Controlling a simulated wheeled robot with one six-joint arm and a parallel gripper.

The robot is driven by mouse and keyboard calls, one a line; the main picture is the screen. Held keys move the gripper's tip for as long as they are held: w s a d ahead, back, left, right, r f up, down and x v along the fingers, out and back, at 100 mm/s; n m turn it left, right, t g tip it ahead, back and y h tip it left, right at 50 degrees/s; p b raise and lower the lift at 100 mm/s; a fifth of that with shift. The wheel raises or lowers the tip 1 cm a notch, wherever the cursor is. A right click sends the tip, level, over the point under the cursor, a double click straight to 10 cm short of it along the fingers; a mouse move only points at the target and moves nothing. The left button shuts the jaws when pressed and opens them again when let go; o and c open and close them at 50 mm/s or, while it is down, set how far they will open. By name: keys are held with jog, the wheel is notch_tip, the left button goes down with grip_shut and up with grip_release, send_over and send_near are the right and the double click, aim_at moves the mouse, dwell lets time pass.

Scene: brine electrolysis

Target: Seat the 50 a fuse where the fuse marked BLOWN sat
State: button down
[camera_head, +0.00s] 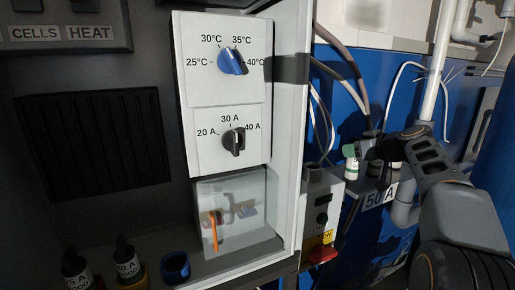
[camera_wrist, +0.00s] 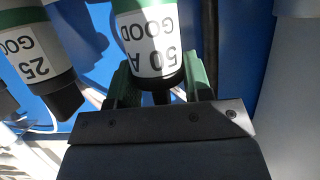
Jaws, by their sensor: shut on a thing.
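The 50 A fuse (camera_wrist: 150,45) shows in the wrist view with a white label reading "50 A GOOD", a green band and a black end. My gripper (camera_wrist: 160,93) is shut on its black end between green finger pads. In the head view my gripper (camera_head: 374,147) is at the right, above the shelf plate marked "50 A" (camera_head: 378,197). White fuses with green bands are partly hidden there; I cannot tell which is the held one. A fuse labelled "25 GOOD" (camera_wrist: 35,55) stands beside the held fuse in the wrist view. No mark reading BLOWN is legible.
A clear cover (camera_head: 262,205) with an orange handle is on the cabinet panel, below two dials. Two black-topped pieces stand at lower left, beside an empty-looking blue ring (camera_head: 175,266). A switch box (camera_head: 321,215) with a red part stands between the cabinet and shelf. Cables hang behind.

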jog(key=b+v, duration=0.4)
jog(key=v, duration=1)
jog(key=s+a+f+m+g+h+b, duration=0.1)
jog(key=s+a+f+m+g, duration=0.1)
jog(key=a+f, duration=0.45)
jog(key=s+a+f+m+g+h, duration=0.15)
jog(key=a+f, duration=0.25)
jog(key=f, duration=0.6)
jog(key=s+a+f+g+h+b, duration=0.1)
jog(key=s+a+f+g, duration=0.1)
jog(key=s+f, duration=0.5)
jog(key=s+a+f+m+g+h, duration=0.1)
jog(key=s+a+f, duration=0.4)
jog(key=f, duration=0.7)
jog(key=shift+s+f+g+h+b, duration=0.5)
jog(key=shift+s+g, duration=0.35)
jog(key=shift+s, duration=0.45)
jog(key=shift+a, duration=0.1)
